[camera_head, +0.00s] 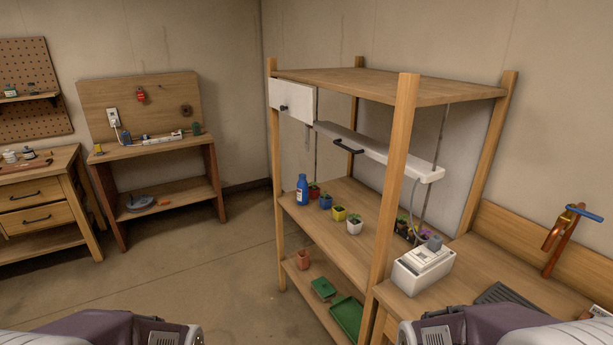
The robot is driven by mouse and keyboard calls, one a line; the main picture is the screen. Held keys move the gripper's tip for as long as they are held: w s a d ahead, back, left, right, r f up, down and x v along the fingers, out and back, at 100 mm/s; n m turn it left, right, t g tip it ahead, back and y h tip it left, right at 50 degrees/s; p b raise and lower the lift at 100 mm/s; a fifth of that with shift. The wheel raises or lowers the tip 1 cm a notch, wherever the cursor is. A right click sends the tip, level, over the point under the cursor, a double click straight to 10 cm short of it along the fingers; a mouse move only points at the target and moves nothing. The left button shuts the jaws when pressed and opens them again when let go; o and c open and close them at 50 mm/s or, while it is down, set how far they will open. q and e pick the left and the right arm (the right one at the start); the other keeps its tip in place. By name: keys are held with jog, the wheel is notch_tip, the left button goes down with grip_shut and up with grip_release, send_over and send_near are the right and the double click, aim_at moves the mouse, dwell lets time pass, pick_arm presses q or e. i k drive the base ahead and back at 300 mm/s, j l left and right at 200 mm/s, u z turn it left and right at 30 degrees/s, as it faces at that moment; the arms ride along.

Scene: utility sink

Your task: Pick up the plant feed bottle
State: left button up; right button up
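A blue bottle with a white band (302,190), which looks like the plant feed bottle, stands upright on the middle shelf of the wooden rack, near its left end. A red pot with a small plant (313,190) stands just behind and to the right of it, and a blue pot (326,201) is to its right. Parts of my two arms show at the bottom left and bottom right corners, well apart from the bottle. Neither gripper's fingers can be seen.
The wooden rack (405,150) has a front post at right and a white hanging bar (380,152) above the shelf. Yellow and white pots (354,224) stand further right. A bench with a white box (422,268) adjoins the rack. Open floor (220,260) lies left of it.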

aim_at(301, 185)
jog(key=i+j, duration=0.2)
jog(key=i, duration=0.25)
jog(key=i+j+u, duration=0.15)
jog(key=i, duration=0.3)
jog(key=i+j, duration=0.2)
jog(key=i, duration=0.3)
jog(key=i+j+u, duration=0.1)
jog(key=i, duration=0.9)
jog(key=i+l, duration=0.3)
jog(key=u, duration=0.05)
